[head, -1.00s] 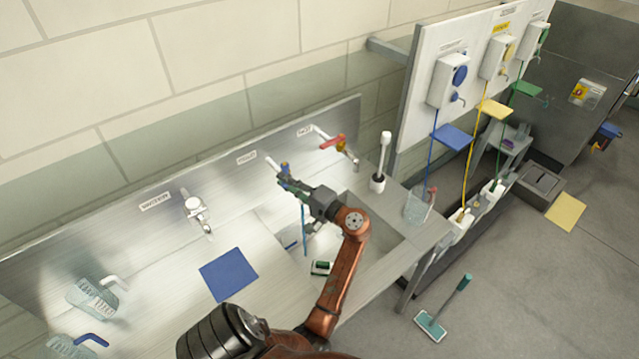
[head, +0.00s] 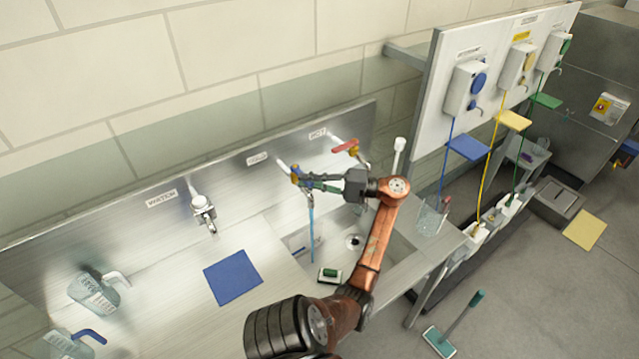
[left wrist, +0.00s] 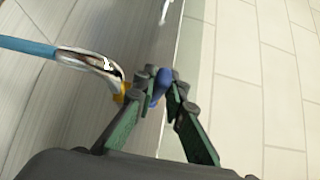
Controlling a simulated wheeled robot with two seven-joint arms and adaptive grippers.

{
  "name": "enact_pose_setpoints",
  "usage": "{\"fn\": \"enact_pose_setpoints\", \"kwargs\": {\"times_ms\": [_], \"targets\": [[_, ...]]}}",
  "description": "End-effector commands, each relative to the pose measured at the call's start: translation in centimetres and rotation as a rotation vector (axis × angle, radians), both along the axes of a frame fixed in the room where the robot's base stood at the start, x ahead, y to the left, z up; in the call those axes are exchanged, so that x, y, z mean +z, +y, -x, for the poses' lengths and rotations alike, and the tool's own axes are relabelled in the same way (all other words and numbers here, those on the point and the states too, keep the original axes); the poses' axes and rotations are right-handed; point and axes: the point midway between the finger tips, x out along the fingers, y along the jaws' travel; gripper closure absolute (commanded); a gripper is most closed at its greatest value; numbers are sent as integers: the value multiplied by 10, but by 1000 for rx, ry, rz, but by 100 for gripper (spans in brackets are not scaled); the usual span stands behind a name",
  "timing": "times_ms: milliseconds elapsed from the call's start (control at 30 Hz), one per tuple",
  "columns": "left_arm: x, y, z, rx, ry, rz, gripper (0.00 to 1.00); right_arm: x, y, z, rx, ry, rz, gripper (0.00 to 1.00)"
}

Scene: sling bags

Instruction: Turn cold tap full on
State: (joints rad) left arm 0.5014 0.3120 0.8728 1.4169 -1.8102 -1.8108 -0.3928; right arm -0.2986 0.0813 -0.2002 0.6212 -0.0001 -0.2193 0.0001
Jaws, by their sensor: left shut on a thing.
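The cold tap (head: 282,163) stands out from the steel back panel under the COLD label. It has a brass-coloured body and a blue handle (left wrist: 161,84). My left gripper (head: 303,180) comes at it from the right, its green fingers shut on the blue handle. In the left wrist view the handle shows between the fingertips, partly hidden by them. A blue stream (head: 311,228) runs from the chrome spout (left wrist: 90,62) down into the sink; it looks like water. The hot tap with its red handle (head: 345,146) is to the right. My right gripper is out of view.
A green-topped brush (head: 329,274) lies at the sink's front edge. A blue cloth (head: 232,277) lies on the counter to the left. A white-handled brush (head: 398,152) stands right of the hot tap, behind my arm. A clear jug (head: 431,216) is at the right end.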

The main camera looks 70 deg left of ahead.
Motion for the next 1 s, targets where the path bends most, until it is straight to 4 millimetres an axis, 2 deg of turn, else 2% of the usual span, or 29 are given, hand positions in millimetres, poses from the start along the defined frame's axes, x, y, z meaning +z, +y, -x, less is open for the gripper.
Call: {"fn": "enact_pose_setpoints", "kwargs": {"times_ms": [367, 400, 633, 1000], "targets": [[-1, 1, 3, 12, -2, 2, 100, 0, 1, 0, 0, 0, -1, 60], [-1, 1, 3, 12, -2, 2, 88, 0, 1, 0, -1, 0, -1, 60], [0, 0, 0, 6, -2, 1, 72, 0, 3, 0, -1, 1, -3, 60], [0, -3, -6, 2, -1, 0, 71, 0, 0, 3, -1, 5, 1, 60]]}}
